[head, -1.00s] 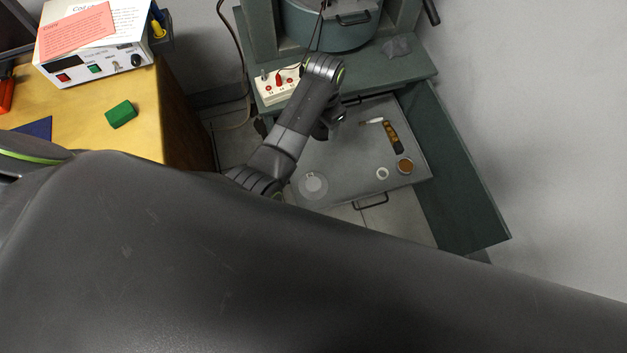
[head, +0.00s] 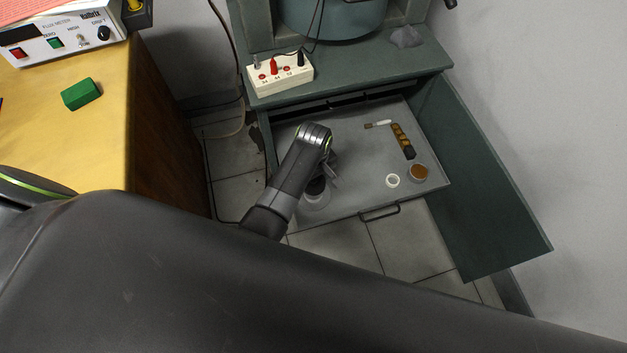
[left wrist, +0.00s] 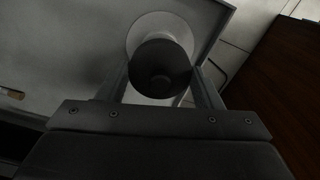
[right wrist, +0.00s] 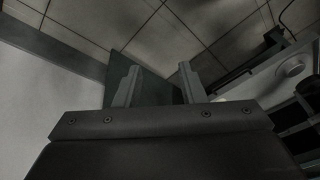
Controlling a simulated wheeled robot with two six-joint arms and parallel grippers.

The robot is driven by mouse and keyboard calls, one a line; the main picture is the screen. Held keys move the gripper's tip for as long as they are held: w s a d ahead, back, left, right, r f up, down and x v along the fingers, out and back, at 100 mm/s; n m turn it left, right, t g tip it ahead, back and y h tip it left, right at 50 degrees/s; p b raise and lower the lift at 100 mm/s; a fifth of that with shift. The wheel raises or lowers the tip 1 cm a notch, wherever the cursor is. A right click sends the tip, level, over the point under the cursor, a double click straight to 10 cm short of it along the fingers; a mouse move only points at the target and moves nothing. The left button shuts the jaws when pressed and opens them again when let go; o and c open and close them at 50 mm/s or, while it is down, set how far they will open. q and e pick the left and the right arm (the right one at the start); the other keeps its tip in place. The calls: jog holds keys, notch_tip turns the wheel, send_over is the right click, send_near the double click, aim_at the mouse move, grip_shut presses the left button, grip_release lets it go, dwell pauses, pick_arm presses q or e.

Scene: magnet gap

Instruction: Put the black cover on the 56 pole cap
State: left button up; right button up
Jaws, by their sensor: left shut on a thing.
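My left gripper (head: 327,177) is shut on the black cover (head: 316,187), a round dark piece, over the front left of the open drawer. The left wrist view shows the cover (left wrist: 160,72) between the two fingers. Beyond it is a pale round disc (left wrist: 150,22), partly hidden by the cover. In the head view this disc (head: 317,203) lies on the drawer floor; it looks like the pole cap, but no 56 is readable. I cannot tell whether cover and disc touch. My right gripper (right wrist: 157,86) is open and empty, away from the drawer.
The grey drawer (head: 357,180) also holds a white ring (head: 392,181), a brown-topped round piece (head: 418,173) and a segmented brown strip (head: 403,140). A green door (head: 485,180) stands open at right. A socket box (head: 280,76) sits above. A wooden desk (head: 100,130) is at left.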

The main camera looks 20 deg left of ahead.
aim_at(313, 188)
pick_arm(q)
jog(key=shift+r+p, duration=0.15)
jog(key=shift+p, duration=0.2)
pick_arm(e)
jog(key=shift+s+d+f, duration=0.1)
